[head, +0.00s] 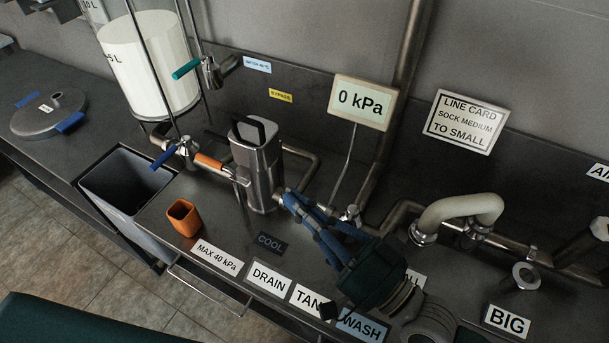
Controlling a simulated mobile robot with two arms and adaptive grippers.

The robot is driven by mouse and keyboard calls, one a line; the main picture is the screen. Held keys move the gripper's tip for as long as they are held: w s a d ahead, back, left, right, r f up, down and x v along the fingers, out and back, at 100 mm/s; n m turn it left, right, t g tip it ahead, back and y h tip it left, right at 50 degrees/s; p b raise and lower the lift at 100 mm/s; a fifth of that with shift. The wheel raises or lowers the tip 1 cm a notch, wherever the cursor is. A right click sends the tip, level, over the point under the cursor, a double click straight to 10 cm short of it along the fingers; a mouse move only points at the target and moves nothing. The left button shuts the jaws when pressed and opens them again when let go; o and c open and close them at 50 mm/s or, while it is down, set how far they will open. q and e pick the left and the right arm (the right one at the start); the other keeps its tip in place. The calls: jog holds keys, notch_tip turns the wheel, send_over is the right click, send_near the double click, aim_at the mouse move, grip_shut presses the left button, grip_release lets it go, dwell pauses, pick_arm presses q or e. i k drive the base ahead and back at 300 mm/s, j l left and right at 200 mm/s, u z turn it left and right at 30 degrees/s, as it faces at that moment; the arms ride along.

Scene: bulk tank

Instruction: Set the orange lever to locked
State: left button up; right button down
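The orange lever (208,161) is a short bar near the left front of the upright metal housing (257,168). Its metal end reaches right toward that housing, and its left end lies close to the valve with the blue handle. I cannot read a locked mark beside it. My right gripper (289,201) has dark blue fingers and points up and left. Its tips are just right of the housing's base, by a pipe fitting, apart from the lever. I cannot tell whether its fingers are open or shut. My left gripper is not in view.
A blue-handled valve (163,158) and a teal-handled valve (187,68) stand near the white tank (148,65). An orange cup (183,217) stands near the counter's front edge, beside a grey bin (125,185). Pipes and a 0 kPa display (361,103) are behind.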

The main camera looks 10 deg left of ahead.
aim_at(211, 162)
jog(key=k, duration=1)
